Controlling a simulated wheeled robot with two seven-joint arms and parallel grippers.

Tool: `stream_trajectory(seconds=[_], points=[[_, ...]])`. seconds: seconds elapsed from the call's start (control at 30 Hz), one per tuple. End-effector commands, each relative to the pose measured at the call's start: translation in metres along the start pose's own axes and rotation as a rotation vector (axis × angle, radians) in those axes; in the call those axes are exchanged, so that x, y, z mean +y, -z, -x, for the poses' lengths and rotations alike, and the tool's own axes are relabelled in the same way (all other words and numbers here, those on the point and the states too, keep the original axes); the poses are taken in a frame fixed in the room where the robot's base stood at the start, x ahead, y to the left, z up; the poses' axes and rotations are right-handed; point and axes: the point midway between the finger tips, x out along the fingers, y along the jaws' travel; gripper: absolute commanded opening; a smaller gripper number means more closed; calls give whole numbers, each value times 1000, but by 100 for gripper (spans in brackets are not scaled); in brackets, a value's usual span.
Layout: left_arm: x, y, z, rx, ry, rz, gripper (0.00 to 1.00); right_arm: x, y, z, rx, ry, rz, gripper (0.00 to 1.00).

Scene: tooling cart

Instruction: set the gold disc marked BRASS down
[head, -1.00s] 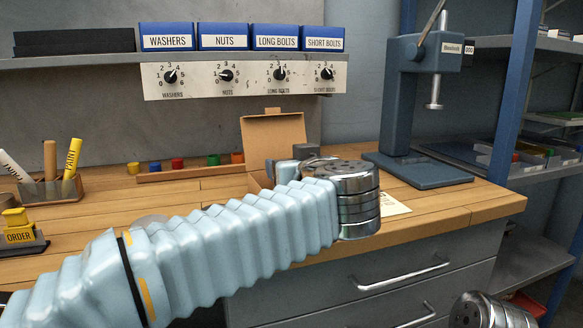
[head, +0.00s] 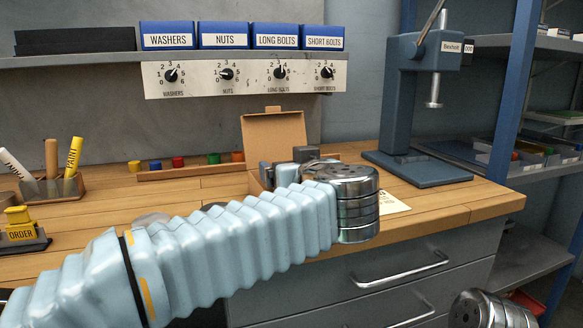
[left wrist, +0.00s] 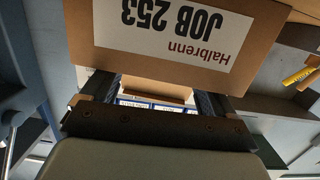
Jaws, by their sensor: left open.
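I cannot make out a gold disc marked BRASS in either view. My left gripper shows in the left wrist view (left wrist: 155,92) with its two dark fingers apart and no disc visible between them. In the head view it is mostly hidden behind my own metal wrist, close to the open cardboard box (head: 273,138) on the bench. The box's panel labelled "Halbrenn JOB 253" appears upside down and very near the fingers in the left wrist view (left wrist: 180,65). The inside of the box is mostly hidden. My right gripper is out of view.
A wooden rack (head: 205,172) of small coloured pieces lies at the back of the wooden bench (head: 215,187). A blue press (head: 405,110) stands right. Labelled blue bins (head: 220,36) sit on the shelf above. A pen holder (head: 50,188) and ORDER stamp (head: 20,225) are left.

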Motion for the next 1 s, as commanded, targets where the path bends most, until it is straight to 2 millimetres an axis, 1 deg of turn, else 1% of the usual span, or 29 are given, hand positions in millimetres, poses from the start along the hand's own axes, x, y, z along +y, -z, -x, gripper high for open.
stream_trajectory(seconds=[0.03,0.07,0.1,0.17,0.4,0.5,0.6,0.73,1.0], points=[[1,-4,-2,-7,5,-11,88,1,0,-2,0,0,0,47],[1,0,-2,-6,5,-10,88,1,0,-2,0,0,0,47],[2,2,4,-7,2,-11,88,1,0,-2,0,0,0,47],[2,3,18,-5,0,-10,88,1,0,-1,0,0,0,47],[1,6,78,-1,-1,-6,88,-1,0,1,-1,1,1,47],[1,7,97,0,-2,-4,88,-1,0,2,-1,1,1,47],[1,7,111,0,0,-4,88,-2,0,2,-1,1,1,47],[1,7,120,0,0,-3,88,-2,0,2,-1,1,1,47],[0,7,121,0,0,-2,88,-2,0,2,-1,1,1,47]])
